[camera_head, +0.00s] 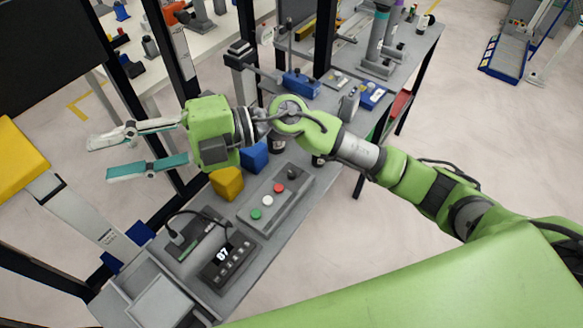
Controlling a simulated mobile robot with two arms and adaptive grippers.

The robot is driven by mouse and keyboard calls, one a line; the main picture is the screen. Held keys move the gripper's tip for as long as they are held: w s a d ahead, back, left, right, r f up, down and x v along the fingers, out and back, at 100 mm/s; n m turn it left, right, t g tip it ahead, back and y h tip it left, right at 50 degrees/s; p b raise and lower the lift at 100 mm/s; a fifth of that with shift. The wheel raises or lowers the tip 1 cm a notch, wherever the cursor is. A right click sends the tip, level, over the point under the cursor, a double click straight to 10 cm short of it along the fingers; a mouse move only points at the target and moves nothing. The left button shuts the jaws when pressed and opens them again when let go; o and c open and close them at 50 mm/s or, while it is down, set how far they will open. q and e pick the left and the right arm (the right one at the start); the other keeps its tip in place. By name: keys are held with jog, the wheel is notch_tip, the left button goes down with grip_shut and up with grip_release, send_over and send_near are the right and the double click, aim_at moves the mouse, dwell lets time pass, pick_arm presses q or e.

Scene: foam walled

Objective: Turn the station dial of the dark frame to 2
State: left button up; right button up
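A dark frame of black posts (175,45) stands at the left, beside the workbench. I cannot clearly make out its station dial or any numbers on one. A grey control box (278,198) on the bench carries green, white and red buttons and a black knob (292,173); I cannot tell whether this knob is a dial. My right gripper (100,159) reaches left across the bench, its two fingers spread apart and nothing between them. It is in front of the dark posts; I see no clear contact. My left gripper is out of view.
A box with a display reading 07 (226,258) and grey trays (160,300) are at the near end of the bench. Yellow (227,183) and blue (254,156) blocks lie below my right wrist. A yellow-topped post (20,160) stands at the left edge.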

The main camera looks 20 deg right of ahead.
jog(key=d+f+n+g+h, duration=0.1)
jog(key=d+f+n+h, duration=0.15)
jog(key=f+h, duration=0.5)
jog(key=m+t+h, duration=0.2)
jog(key=m+h, duration=0.1)
jog(key=h, duration=0.8)
send_over(292, 172)
notch_tip(292, 172, down, 8)
jog(key=shift+n, duration=0.25)
notch_tip(292, 172, down, 13)
jog(key=p, duration=0.3)
jog(key=shift+f, duration=0.1)
grip_shut()
